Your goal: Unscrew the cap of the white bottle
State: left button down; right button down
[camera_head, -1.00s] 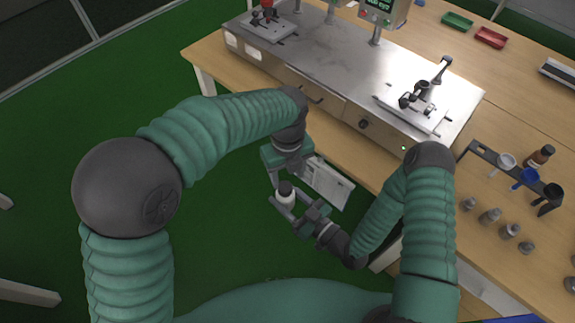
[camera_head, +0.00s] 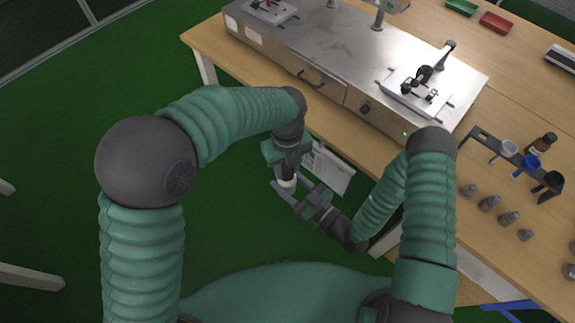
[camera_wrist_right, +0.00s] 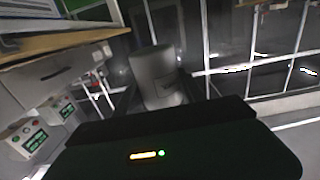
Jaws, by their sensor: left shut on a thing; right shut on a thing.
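The white bottle (camera_head: 287,183) is upright in my right gripper (camera_head: 290,186), in front of the workbench. Only a short white part of it shows in the head view. My left gripper (camera_head: 288,171) points down from above and is shut at the top of the bottle. The dark cap is hidden by the left gripper there. In the right wrist view, a pale grey cylinder (camera_wrist_right: 157,76), apparently the bottle, stands between the dark fingers of my right gripper.
The wooden workbench (camera_head: 520,110) with a metal-topped unit (camera_head: 330,50) lies behind and right of the grippers. A rack (camera_head: 500,148) with small containers and several grey pieces stand on the right. Green floor is free to the left.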

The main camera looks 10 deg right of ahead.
pick_arm(q)
jog(key=shift+d+r+n, duration=0.15)
jog(key=shift+d+n, duration=0.3)
jog(key=shift+n, duration=0.55)
jog(key=n, duration=0.5)
jog(key=shift+w, duration=0.1)
jog(key=n, duration=0.6)
jog(key=shift+r, duration=0.1)
jog(key=n, duration=0.4)
jog(key=shift+a, duration=0.1)
jog(key=c, duration=1.3)
grip_release()
jog(key=shift+o, duration=1.4)
jog(key=shift+a, duration=0.25)
